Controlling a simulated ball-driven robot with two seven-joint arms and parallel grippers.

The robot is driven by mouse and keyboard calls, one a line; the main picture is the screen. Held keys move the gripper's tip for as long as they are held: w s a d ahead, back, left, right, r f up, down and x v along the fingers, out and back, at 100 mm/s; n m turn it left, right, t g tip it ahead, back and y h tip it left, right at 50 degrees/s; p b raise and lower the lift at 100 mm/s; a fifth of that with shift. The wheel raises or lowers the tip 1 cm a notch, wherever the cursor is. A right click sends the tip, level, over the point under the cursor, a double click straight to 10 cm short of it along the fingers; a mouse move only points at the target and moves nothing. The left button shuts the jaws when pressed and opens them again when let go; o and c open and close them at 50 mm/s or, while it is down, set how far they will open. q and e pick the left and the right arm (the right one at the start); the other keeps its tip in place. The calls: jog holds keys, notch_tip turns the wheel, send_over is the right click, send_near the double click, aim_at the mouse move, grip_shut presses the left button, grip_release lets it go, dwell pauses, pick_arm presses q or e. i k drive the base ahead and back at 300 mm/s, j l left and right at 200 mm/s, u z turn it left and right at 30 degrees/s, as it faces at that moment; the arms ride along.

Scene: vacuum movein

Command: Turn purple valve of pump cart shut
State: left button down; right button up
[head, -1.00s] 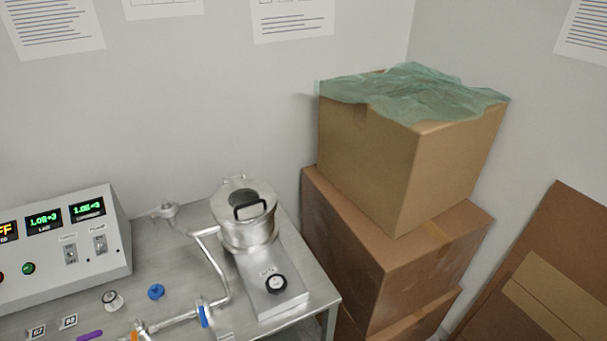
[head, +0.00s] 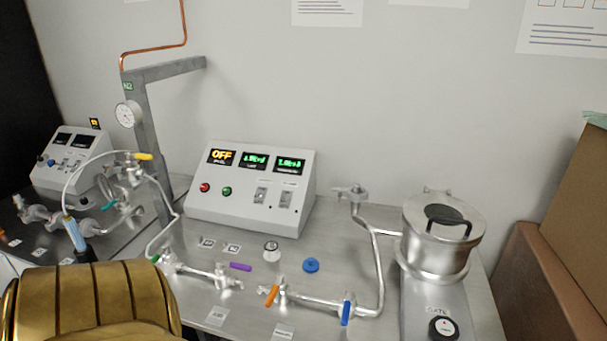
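A purple handle (head: 240,267) lies about level in the picture on the steel bench top, at lower centre left in the head view. It is beside the end of a short metal pipe with fittings (head: 222,277). Whether it runs along or across its pipe is hard to tell at this size. Neither of my grippers is in view.
An orange handle (head: 271,296) and a blue handle (head: 347,309) sit on the pipe to the right. A lidded steel chamber (head: 438,235) stands at right. The control box (head: 250,185) is behind, its left display reading OFF. A blue knob (head: 311,265) is nearby. Cardboard boxes (head: 545,285) are far right.

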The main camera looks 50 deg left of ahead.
aim_at(220, 264)
jog(key=u, duration=2.15)
